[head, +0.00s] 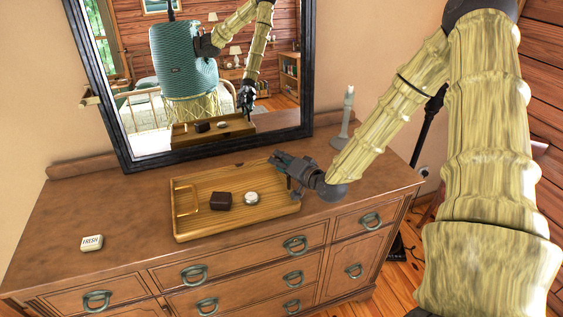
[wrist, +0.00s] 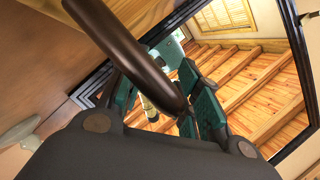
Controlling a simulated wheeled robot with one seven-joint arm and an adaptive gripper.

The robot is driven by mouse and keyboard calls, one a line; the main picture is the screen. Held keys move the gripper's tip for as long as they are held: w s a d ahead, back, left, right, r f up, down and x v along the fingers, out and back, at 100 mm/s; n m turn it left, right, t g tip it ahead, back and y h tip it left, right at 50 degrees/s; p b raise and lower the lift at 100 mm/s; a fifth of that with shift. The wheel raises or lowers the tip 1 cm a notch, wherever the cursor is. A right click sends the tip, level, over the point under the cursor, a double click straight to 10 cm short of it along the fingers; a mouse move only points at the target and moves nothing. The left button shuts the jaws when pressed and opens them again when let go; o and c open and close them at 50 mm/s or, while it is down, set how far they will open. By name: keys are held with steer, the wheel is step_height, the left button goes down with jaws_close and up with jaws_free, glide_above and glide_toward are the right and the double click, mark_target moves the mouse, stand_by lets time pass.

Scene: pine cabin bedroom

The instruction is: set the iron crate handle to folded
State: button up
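A shallow wooden crate (head: 235,230) lies on the dresser, with a thin loop handle (head: 188,204) at its left end. No separate iron crate can be made out. My gripper (head: 289,172) is over the crate's right end, its teal fingers apart. In the wrist view a thick, dark brown curved bar (wrist: 128,48) runs from the upper left down across the gripper (wrist: 160,95). It may be the right-hand handle. It partly covers the fingers, and I cannot tell whether they touch it. In the head view my gripper hides this part.
A dark brown box (head: 220,201) and a whitish round item (head: 251,198) lie in the crate. A white block (head: 92,243) sits at the dresser's left. A black-framed mirror (head: 120,160) stands behind; a pale candlestick (head: 346,115) is at the back right. The dresser top (head: 125,215) left of the crate is mostly clear.

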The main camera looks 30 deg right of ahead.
steer(key=shift+c, duration=0.2)
jaws_close()
steer(key=shift+a, duration=0.1)
steer(key=n, duration=0.1)
steer(key=a+n+g+h+b, duration=0.1)
steer(key=a+f+n+b, duration=0.1)
steer(key=shift+w+a+n+h, duration=0.2)
steer(key=shift+w+n+h, duration=0.1)
steer(key=shift+h, duration=0.1)
steer(key=shift+w+a+f+n+g+h+b, duration=0.1)
steer(key=shift+a+f+n+g+h+b, duration=0.25)
steer(key=shift+a+n+h+b, duration=0.35)
steer(key=shift+w+a+f+n+g+h+b, duration=0.1)
steer(key=shift+a+f+n+g+h+b, duration=0.25)
steer(key=shift+n+b, duration=0.55)
steer(key=shift+d+f, duration=0.1)
steer(key=shift+h, duration=0.25)
steer(key=shift+o, duration=0.2)
jaws_free()
